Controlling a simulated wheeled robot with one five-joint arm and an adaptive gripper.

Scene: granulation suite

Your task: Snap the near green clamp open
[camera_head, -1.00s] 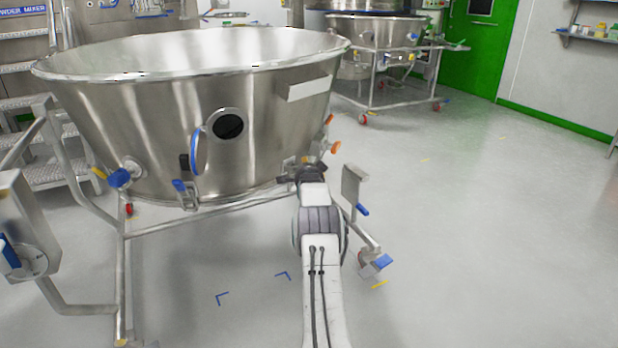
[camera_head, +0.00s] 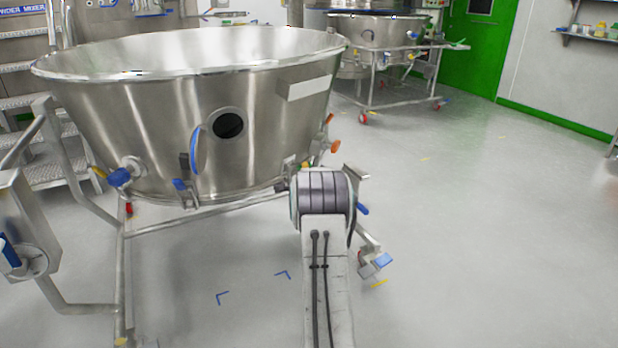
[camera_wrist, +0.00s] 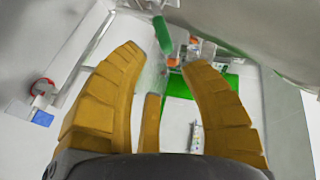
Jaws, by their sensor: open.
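A green clamp handle (camera_wrist: 163,36) shows in the wrist view at the top middle, beside grey metal. It lies just beyond and between the tips of my gripper (camera_wrist: 161,56). I cannot tell whether the handle touches a finger. In the head view my arm hides the gripper, and I cannot make out the near green clamp there. The large steel bowl (camera_head: 110,110) stands on its frame left of my arm.
An orange knob (camera_head: 335,147) sits on the bowl's right side. A second bowl on a wheeled frame (camera_head: 372,85) stands behind. The floor at right is clear.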

